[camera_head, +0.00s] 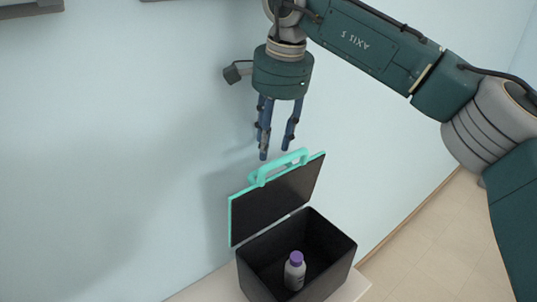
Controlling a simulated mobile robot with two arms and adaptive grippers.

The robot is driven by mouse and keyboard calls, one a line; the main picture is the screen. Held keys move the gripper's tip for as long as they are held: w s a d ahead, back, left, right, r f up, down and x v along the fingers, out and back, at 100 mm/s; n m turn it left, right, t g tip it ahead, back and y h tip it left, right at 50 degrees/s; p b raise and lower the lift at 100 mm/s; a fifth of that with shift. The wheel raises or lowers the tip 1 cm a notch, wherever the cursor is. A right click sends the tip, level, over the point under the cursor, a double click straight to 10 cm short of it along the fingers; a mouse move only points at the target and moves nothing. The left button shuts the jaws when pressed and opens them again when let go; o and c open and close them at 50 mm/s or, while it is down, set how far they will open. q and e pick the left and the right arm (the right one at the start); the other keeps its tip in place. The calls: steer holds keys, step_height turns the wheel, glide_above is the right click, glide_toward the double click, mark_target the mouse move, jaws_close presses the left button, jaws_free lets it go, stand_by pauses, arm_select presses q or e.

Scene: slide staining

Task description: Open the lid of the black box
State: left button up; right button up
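The black box (333,274) stands on a pale surface at the bottom centre. Its lid (277,199), black inside with a turquoise edge, is raised and stands up at the back of the box. A turquoise handle (280,166) sits on the lid's upper edge. My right gripper (274,152) points down just above the handle. Its fingers are apart with nothing between them, and they appear clear of the handle. My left gripper is not in view.
The pale surface (350,289) under the box has a narrow free strip on the right. A pale wall (110,170) rises behind. The tiled floor (430,250) shows at right. Grey fixtures (30,9) are cut off at the top left.

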steer(key=r, duration=0.1)
steer(key=s+r, duration=0.1)
steer(key=shift+s+d+r, duration=0.3)
steer(key=shift+d, duration=0.05)
